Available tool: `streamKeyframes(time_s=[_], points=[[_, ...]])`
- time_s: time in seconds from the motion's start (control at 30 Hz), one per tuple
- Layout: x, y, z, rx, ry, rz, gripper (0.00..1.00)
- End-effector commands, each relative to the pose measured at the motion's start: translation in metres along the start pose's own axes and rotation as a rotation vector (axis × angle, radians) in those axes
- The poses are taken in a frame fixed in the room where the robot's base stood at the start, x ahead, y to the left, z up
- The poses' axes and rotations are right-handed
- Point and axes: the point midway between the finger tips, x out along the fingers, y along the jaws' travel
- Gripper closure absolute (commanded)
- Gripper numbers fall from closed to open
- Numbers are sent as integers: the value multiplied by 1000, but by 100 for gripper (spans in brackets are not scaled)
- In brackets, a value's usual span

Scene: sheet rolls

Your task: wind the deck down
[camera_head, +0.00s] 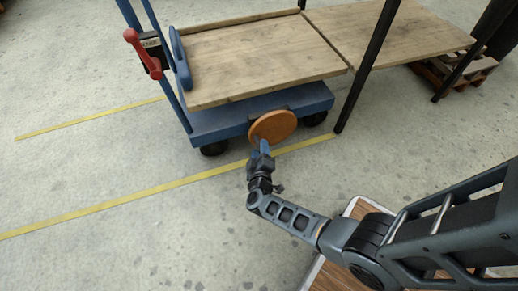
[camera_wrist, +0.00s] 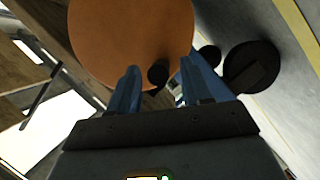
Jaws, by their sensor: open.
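The wooden deck (camera_head: 250,62) lies flat on a blue wheeled cart (camera_head: 225,122). An orange round handwheel (camera_head: 272,125) is on the cart's near side, below the deck's edge. The wheel fills the upper middle of the wrist view (camera_wrist: 125,35). A small dark knob (camera_wrist: 158,74) shows near its rim. My gripper (camera_head: 264,148) is at the lower part of the wheel. In the wrist view my two blue fingers (camera_wrist: 160,68) are open, one on each side of the knob. I cannot tell whether either finger touches it.
A red lever (camera_head: 143,54) sits on the cart's blue upright at left. A wooden table (camera_head: 395,35) with dark legs adjoins the deck on the right. Yellow lines (camera_head: 150,191) mark the floor. The floor left of my arm is clear.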

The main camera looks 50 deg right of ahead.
Motion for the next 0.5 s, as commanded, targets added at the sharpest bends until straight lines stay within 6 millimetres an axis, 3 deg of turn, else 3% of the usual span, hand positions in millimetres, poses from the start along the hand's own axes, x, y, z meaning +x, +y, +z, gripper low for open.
streamKeyframes(time_s=[0.2,0.5], points=[[22,-1,0,1,0,0,52],[25,0,-1,1,1,-1,52]])
